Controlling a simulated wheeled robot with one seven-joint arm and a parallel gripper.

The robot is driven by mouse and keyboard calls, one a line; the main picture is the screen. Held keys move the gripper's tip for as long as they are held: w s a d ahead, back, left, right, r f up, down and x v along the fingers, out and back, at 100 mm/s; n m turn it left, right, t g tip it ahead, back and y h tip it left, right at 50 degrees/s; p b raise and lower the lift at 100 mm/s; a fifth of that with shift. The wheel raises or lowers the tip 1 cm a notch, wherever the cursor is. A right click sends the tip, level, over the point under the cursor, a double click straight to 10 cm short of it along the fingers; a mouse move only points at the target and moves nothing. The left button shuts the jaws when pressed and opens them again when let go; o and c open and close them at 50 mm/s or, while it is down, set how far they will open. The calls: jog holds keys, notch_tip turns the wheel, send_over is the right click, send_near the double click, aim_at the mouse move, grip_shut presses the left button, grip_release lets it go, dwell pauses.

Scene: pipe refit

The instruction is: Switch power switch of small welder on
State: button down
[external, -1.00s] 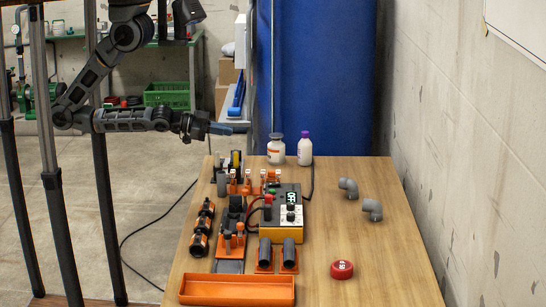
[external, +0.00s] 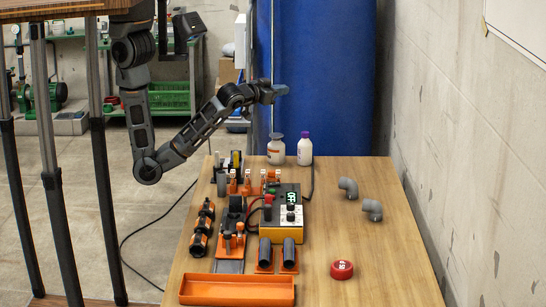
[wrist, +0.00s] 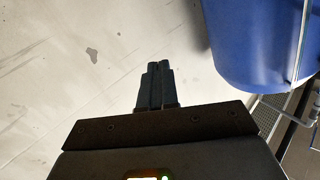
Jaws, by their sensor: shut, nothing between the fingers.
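The small welder (external: 287,225) is a box with a dark top and a yellow-orange base, standing mid-table. Its green display reads what looks like "OFF". A white panel with dark knobs sits on its front; the power switch itself is too small to make out. My gripper (external: 281,91) is in the air above and behind the welder, pointing right, in front of the blue drum. In the wrist view my gripper (wrist: 155,84) is shut and empty, with the fingers together against the pale wall. The welder is not in the wrist view.
On the wooden table (external: 385,265) stand an orange tray (external: 237,290), a red round button (external: 342,270), grey pipe elbows (external: 372,209), dark pipe pieces, and two bottles (external: 305,149) at the back. The blue drum (external: 318,60) stands behind. The table's right front is mostly clear.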

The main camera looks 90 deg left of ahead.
jog(key=n+g, duration=0.2)
jog(key=n, duration=0.1)
jog(key=n+g+h+b, duration=0.7)
jog(key=n+g+h, duration=0.2)
jog(key=h, duration=0.2)
send_over(278, 183)
jog(key=s, duration=0.2)
notch_tip(278, 183, down, 8)
jog(key=shift+s, duration=0.15)
jog(key=f, duration=0.4)
jog(key=w+f+b, duration=0.1)
jog(key=f, duration=0.4)
jog(key=w+f, duration=0.1)
jog(key=f, duration=0.3)
jog(key=shift+f, duration=0.4)
